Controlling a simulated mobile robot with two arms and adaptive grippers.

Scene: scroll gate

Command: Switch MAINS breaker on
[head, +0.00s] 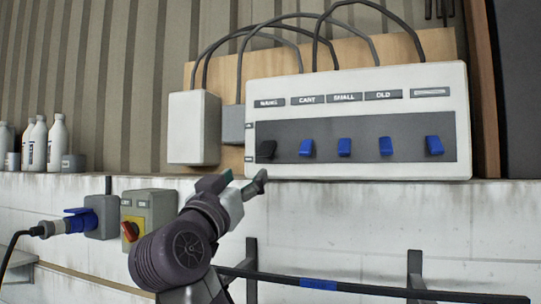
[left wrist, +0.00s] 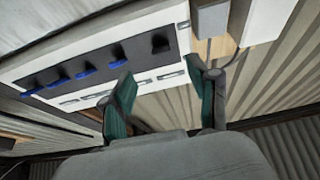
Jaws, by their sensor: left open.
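The MAINS breaker is the black lever (head: 266,149) at the left end of the dark strip on the white breaker panel (head: 360,82), below the MAINS label (head: 269,102). It sits at about the same height as the blue levers; I cannot tell on from off. My left gripper (head: 240,184) is open and empty, just below the panel's lower left corner, apart from the lever. In the left wrist view the black lever (left wrist: 160,44) shows beyond and between the two open fingers (left wrist: 163,80). My right gripper is not in view.
Several blue levers (head: 344,147) stand right of the black one. A grey box (head: 194,128) adjoins the panel's left. Below are a yellow-and-red rotary switch (head: 131,230) and a blue plug (head: 81,221). White bottles (head: 57,142) stand on the ledge. A dark rail (head: 380,288) runs low.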

